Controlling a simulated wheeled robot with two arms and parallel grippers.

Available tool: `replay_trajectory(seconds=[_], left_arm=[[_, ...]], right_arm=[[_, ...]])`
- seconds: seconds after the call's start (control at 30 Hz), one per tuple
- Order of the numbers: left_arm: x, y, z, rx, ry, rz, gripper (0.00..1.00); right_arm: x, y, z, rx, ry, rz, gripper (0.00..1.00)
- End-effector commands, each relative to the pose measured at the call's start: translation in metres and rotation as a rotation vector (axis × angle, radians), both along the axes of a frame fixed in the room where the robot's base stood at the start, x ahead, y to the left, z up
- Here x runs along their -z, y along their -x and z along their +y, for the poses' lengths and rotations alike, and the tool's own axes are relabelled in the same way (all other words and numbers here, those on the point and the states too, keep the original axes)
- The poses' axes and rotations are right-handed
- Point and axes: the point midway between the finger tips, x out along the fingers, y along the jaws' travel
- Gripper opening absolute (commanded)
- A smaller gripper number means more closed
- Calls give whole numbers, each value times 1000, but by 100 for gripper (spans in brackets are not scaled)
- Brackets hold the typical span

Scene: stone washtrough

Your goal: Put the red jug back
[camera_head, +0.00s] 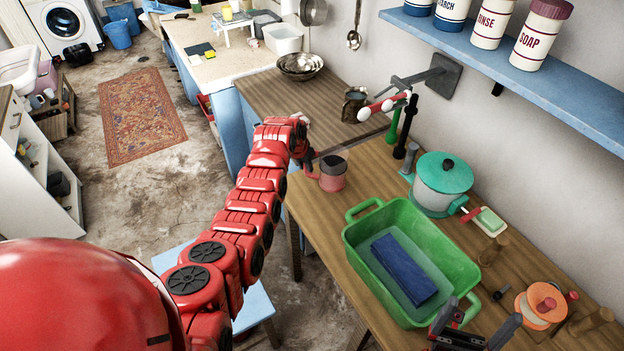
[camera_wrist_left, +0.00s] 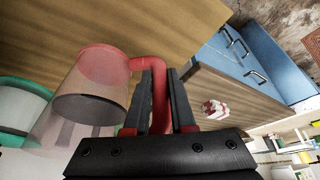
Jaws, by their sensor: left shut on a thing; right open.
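The red jug (camera_head: 333,173) is at the left edge of the wooden counter, near its back half. It looks upright, and I cannot tell whether its base touches the wood. My left gripper (camera_head: 311,166) is on its left side. In the left wrist view the jug (camera_wrist_left: 97,88) looks reddish and see-through, and my left gripper (camera_wrist_left: 158,98) is shut on its red handle (camera_wrist_left: 156,70). My right gripper (camera_head: 467,322) is open and empty at the front right of the green tub, partly cut off by the frame.
The green tub (camera_head: 359,239) holds a blue block (camera_head: 404,270). Behind it stands a pot with a teal lid (camera_head: 443,174). A wall-mounted rack arm (camera_head: 400,103) with hanging things juts out behind the jug. Metal bowls (camera_head: 300,65) sit on the further counter. A blue shelf (camera_head: 540,72) overhangs.

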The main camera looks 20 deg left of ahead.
Motion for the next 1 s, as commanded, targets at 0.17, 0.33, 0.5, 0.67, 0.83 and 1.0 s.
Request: replay_trajectory(seconds=[0.17, 0.33, 0.5, 0.67, 0.83, 1.0], left_arm=[[22, 0, -1, 2, 1, 3, 0], [49, 0, -1, 1, 0, 2, 0], [48, 0, -1, 1, 1, 0, 0], [50, 0, -1, 1, 1, 0, 0], [52, 0, -1, 1, 0, 0, 37], [52, 0, -1, 1, 0, 0, 53]], right_arm=[[10, 0, 0, 0, 0, 0, 100], [23, 0, 0, 0, 0, 0, 100], [21, 0, 0, 0, 0, 0, 100], [23, 0, 0, 0, 0, 0, 100], [24, 0, 0, 0, 0, 0, 100], [24, 0, 0, 0, 0, 0, 100]])
